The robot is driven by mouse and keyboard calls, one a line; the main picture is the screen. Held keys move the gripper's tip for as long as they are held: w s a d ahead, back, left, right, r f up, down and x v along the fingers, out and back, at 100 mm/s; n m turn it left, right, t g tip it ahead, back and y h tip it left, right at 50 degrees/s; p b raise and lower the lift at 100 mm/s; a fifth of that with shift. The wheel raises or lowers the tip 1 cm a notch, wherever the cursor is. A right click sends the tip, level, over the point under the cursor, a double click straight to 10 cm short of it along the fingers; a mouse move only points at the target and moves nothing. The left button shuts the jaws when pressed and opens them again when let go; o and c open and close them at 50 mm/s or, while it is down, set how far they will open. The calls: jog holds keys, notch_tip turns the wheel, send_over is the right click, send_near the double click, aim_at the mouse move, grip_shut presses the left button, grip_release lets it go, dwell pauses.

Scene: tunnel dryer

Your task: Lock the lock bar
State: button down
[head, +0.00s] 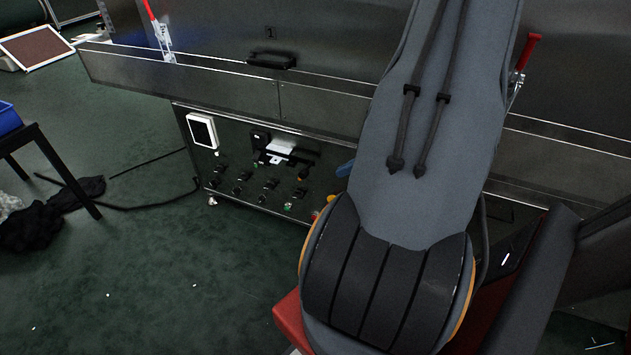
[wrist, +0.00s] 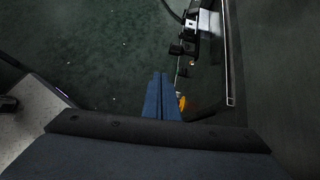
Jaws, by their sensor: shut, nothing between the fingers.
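The dryer's steel front (head: 330,35) carries a long horizontal steel rail (head: 230,82). A red-handled latch (head: 162,38) stands upright at the left of the rail, and a second red-handled latch (head: 523,62) shows right of my arm, tilted. I cannot tell which part is the lock bar. My gripper is mostly hidden behind my arm in the head view; a blue fingertip (head: 345,168) shows beside the arm, below the rail. In the wrist view my gripper (wrist: 161,85) has its blue fingers together, empty, above the green floor. No latch is clear in that view.
A control panel (head: 255,185) with several knobs lies under the rail; it also shows in the wrist view (wrist: 200,28). A black handle (head: 271,60) sits above the rail. A dark table (head: 35,135) and black cable (head: 130,207) are at left. Floor (head: 160,275) in front is mostly clear.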

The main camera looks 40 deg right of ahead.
jog(key=d, duration=0.1)
jog(key=s+d+f+m, duration=0.1)
jog(key=shift+d+f+m+t+h, duration=0.2)
jog(key=shift+d+m+t+h, duration=0.1)
jog(key=shift+t, duration=0.1)
jog(key=w+r+b+x, duration=0.1)
jog(key=r+b+x, duration=0.1)
jog(key=x, duration=1)
jog(key=shift+w+a, duration=0.45)
jog(key=shift+w, duration=0.15)
jog(key=shift+w+f, duration=0.1)
